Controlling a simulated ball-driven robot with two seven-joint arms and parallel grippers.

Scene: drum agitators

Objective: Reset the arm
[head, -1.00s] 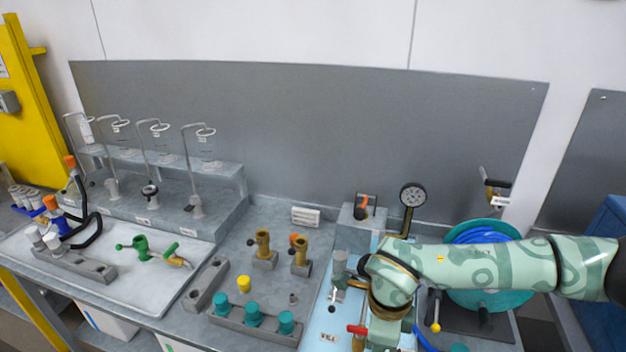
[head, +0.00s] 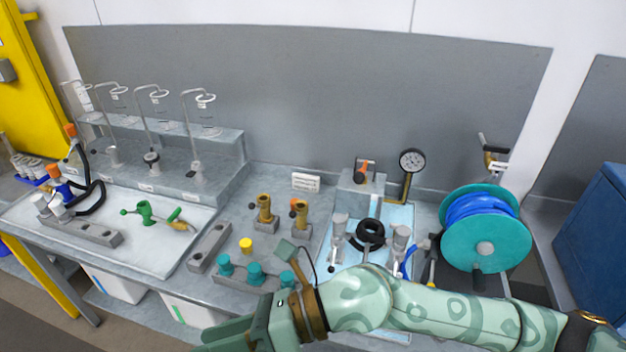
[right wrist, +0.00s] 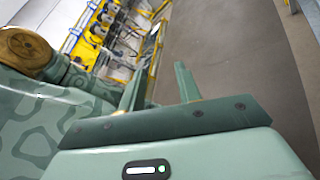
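My right arm comes in from the right across the front of the bench in the head view, in mottled pale green. Its gripper (head: 225,335) is at the bottom edge, in front of the bench and partly cut off. In the right wrist view the two fingers of the gripper (right wrist: 160,82) stand apart with nothing between them. Beyond them lies a bare grey floor. My left gripper is in neither view.
The bench holds a teal reel with blue hose (head: 485,240), a gauge (head: 412,162), brass valves (head: 265,210), teal-capped parts (head: 255,273) and a white tray (head: 150,255). A blue cabinet (head: 597,235) stands at right. Open floor (right wrist: 245,60) shows in the wrist view.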

